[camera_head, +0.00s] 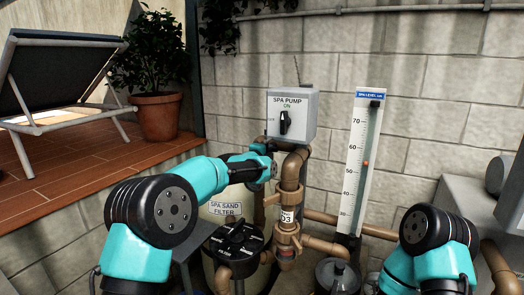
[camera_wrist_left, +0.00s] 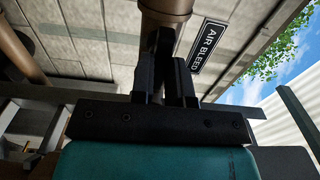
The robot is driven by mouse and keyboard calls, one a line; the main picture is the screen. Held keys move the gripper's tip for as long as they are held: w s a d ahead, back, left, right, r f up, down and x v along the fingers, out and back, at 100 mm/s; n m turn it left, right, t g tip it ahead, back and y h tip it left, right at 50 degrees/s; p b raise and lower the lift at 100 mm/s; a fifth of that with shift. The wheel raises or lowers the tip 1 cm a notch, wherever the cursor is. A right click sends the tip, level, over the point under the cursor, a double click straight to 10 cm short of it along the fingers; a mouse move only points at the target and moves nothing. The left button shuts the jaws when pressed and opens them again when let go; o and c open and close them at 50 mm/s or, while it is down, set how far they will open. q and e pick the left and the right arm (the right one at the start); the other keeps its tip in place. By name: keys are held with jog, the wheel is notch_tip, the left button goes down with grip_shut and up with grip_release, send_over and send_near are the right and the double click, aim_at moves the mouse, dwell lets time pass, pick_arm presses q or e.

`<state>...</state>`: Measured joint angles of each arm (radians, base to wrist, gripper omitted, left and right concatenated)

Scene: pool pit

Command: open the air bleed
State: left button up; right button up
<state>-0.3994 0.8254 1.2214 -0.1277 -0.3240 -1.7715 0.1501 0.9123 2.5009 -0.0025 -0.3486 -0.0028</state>
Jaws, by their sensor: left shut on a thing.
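The "AIR BLEED" label (camera_wrist_left: 207,46), black with white letters, shows in the left wrist view beside a brown pipe fitting (camera_wrist_left: 166,8). My left gripper (camera_wrist_left: 166,82) is just below the fitting and shut on a dark, narrow part that I take to be the air bleed handle (camera_wrist_left: 164,46). The fingers hide most of that handle. In the head view my left gripper (camera_head: 270,160) is beside the upright brown pipe, below the pump box, and the handle is hidden there. My right arm shows at the lower right, but its gripper is not visible.
The grey spa pump box (camera_head: 292,112) hangs above the gripper, its switch at ON. A black multiport valve (camera_head: 238,243) and the labelled sand filter (camera_head: 222,210) are below. The spa level gauge (camera_head: 361,160) stands right. A potted plant (camera_head: 158,116) is far left.

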pick_arm(q)
grip_shut()
jog(key=n, duration=1.8)
jog(key=shift+n, duration=0.3)
jog(key=o, duration=0.7)
grip_release()
